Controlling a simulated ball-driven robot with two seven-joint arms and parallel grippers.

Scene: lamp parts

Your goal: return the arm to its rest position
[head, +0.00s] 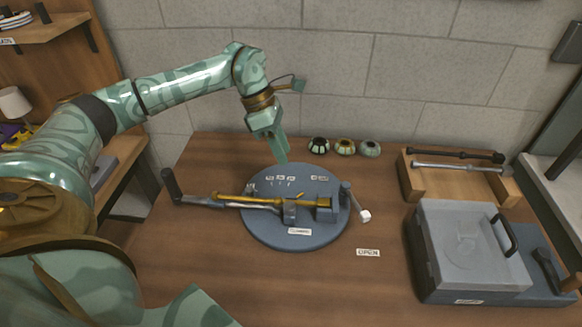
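My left arm comes in from the left, and its green gripper (281,157) points down above the back edge of a round blue-grey plate (262,236). Its fingers show nearly edge-on as one narrow shape, so I cannot tell whether they are apart. I see nothing held at their tips. On the plate, a brass-coloured rod (250,199) lies across a grey clamp block (322,215). A grey bar with a dark handle (172,184) reaches out to the left. My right gripper does not show.
Three small round parts (345,147) stand behind the plate. A wooden rack (411,184) at the back right bears dark and silver rods. A grey case (465,245) stands at the right. An "OPEN" label (368,253) lies on the table (330,290). The table's front middle is clear.

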